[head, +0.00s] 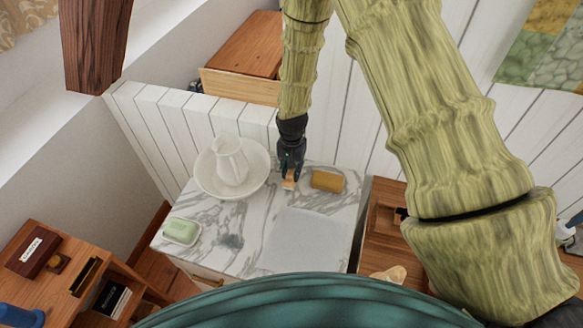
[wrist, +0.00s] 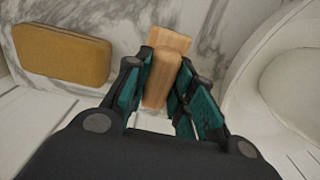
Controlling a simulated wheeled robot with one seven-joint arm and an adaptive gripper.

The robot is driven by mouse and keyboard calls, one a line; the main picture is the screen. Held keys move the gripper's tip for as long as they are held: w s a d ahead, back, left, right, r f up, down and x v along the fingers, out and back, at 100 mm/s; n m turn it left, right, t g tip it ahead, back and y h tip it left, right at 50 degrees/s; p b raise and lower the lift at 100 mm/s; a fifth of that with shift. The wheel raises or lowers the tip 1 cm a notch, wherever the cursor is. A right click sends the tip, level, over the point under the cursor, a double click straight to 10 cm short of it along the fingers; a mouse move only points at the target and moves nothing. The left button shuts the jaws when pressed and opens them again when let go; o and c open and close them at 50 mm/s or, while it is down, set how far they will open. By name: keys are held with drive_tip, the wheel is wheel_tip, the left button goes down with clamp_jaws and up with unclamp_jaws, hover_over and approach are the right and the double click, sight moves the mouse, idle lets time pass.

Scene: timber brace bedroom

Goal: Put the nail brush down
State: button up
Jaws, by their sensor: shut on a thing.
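The nail brush is a small light-wood block (wrist: 163,75) held between the two teal-lined fingers of my gripper (wrist: 158,98) in the wrist view. In the head view my gripper (head: 290,172) is over the back part of the marble top (head: 198,210), with the nail brush (head: 289,182) at its tips. The brush is at or just above the marble; I cannot tell if it touches. Its bristles cannot be made out.
A yellow-brown sponge-like block (head: 328,181) lies just right of my gripper. A white basin (head: 203,184) with a jug (head: 230,160) stands to the left. A green soap on a dish (head: 181,231) is at the front left. A grey mat (head: 305,238) lies in front; bare marble surrounds it.

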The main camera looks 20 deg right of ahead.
drive_tip(key=shift+f, duration=0.25)
drive_tip(key=shift+f, duration=0.1)
drive_tip(key=o, duration=1)
wheel_tip(320, 180, up, 12)
drive_tip(key=b, duration=0.4)
drive_tip(key=shift+b, duration=0.4)
